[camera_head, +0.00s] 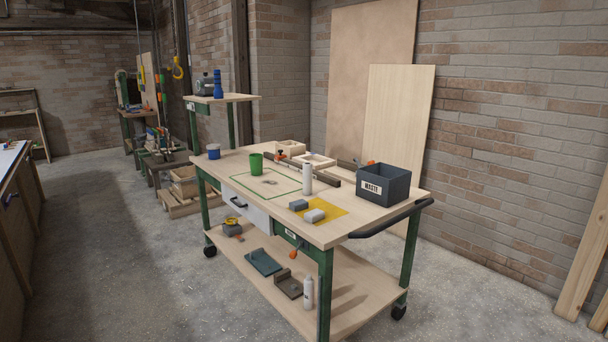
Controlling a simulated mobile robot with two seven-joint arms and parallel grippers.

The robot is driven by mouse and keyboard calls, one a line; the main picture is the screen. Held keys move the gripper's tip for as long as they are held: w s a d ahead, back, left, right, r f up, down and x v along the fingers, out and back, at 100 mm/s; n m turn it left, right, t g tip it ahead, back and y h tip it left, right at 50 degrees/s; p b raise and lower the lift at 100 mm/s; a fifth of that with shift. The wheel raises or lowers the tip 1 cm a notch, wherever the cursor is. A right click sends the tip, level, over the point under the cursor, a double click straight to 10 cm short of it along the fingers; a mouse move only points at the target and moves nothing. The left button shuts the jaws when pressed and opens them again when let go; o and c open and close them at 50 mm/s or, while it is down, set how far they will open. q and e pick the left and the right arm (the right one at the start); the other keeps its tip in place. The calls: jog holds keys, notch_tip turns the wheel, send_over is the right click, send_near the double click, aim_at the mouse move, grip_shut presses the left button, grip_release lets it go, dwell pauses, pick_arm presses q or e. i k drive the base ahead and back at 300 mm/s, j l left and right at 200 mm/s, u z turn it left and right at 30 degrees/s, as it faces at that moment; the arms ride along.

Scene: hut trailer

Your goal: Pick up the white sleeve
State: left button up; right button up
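A slim white upright cylinder (307,179) stands on the wheeled workbench's wooden top (365,222), right of the green-outlined area. It may be the white sleeve, but I cannot tell for sure at this size. A pale grey-white block (314,216) sits on a yellow mat (333,208) near the front edge. A similar white bottle-like cylinder (308,293) stands on the lower shelf. Neither of my grippers is in view.
A dark bin labelled WASTE (383,185) stands at the bench's right end. A green cup (256,164), a blue-grey block (298,205) and a long metal bar (317,179) are near the cylinder. A black handle (392,220) juts out. Concrete floor (130,260) left of the bench is clear.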

aim_at(307, 166)
jog(key=i+j, duration=0.3)
jog(key=i, duration=0.25)
jog(key=i+j+z, duration=0.1)
jog(key=i+j, duration=0.2)
jog(key=i, duration=0.2)
